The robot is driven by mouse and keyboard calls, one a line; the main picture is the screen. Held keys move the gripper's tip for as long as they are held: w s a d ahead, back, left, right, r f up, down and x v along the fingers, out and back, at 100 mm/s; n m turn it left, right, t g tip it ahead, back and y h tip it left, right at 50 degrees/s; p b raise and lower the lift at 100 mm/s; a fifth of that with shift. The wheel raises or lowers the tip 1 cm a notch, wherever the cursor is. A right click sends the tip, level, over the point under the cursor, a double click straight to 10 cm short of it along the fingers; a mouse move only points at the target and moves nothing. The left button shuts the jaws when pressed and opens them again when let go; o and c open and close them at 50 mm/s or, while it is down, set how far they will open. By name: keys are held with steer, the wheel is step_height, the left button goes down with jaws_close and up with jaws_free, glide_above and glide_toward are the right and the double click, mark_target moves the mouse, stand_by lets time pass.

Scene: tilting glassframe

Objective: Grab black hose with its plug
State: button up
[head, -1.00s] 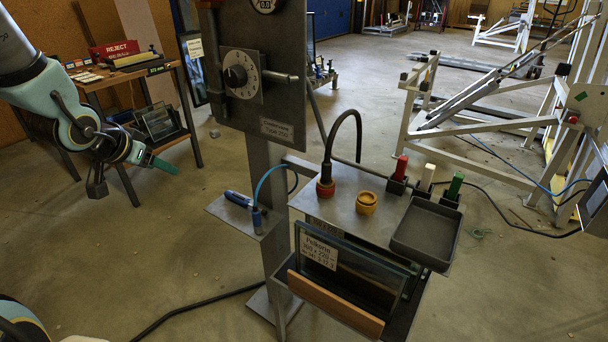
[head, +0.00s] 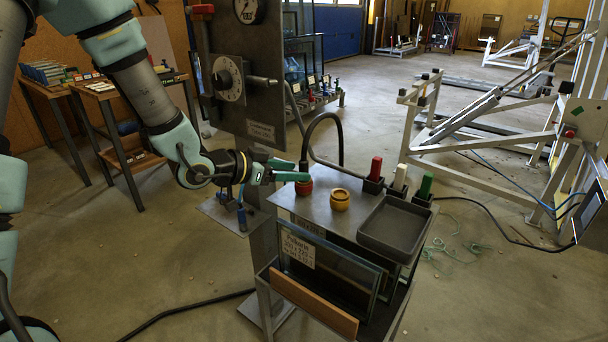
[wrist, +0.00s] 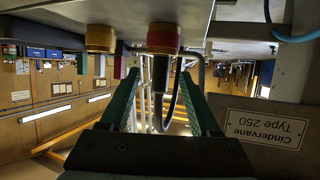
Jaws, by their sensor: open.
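The black hose (head: 324,117) arches up from its red plug (head: 304,187), which sits upright on the grey stand top. In the upside-down wrist view, the plug (wrist: 163,38) shows red with a yellow ring, and the black hose (wrist: 160,76) runs down from it. My gripper (head: 304,170) has green fingers, is open, and is level with the hose base just above the plug. In the wrist view my gripper (wrist: 161,98) has one finger on each side of the hose, with gaps. I cannot tell how far the fingertips reach past it.
A yellow-orange socket (head: 340,200) stands right of the plug. A dark tray (head: 395,228) and red, white and green handles (head: 399,178) are farther right. A grey dial panel (head: 240,80) rises behind my gripper. Glass panes (head: 330,265) stand below the stand top.

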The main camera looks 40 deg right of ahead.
mark_target(300, 171)
steer(key=shift+x, duration=1.95)
steer(key=shift+w, duration=0.1)
jaws_close()
